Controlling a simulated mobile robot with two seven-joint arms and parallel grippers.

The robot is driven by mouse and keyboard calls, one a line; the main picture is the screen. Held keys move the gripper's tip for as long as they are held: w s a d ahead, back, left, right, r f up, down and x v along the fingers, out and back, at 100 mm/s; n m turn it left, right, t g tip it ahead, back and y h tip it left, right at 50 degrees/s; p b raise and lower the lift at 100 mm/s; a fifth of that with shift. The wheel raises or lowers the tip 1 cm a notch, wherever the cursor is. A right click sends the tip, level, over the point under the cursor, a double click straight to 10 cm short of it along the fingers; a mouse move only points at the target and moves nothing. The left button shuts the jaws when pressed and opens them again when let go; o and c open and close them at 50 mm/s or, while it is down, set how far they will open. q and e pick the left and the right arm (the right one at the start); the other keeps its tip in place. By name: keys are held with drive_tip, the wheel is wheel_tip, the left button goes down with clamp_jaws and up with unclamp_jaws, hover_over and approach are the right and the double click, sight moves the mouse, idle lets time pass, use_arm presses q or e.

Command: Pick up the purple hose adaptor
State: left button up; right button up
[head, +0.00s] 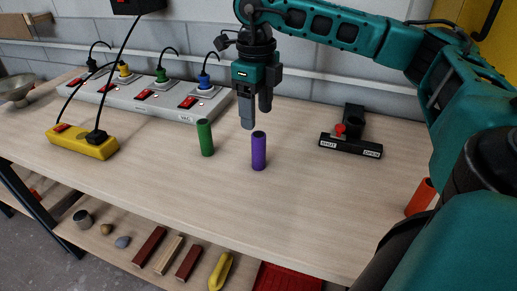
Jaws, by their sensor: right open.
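The purple hose adaptor (258,151) is a short cylinder standing upright on the wooden table in the head view. My right gripper (256,116) hangs pointing down just above and behind it. Its two fingers are apart, with nothing seen between them. The fingers look clear of the adaptor, though the exact gap is hard to judge. My left gripper is not in the head view.
A green cylinder (205,137) stands just left of the adaptor. A grey power strip (150,100) with plugs lies behind it, and a yellow socket block (82,142) lies at left. A black valve block (350,146) is at right. The table front (270,215) is clear.

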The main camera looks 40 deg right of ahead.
sight(258, 134)
wheel_tip(258, 134, down, 9)
drive_tip(key=shift+d+f, duration=0.1)
drive_tip(key=shift+d, duration=0.05)
idle(0.4)
drive_tip(key=shift+c, duration=0.2)
drive_tip(key=c, duration=1.1)
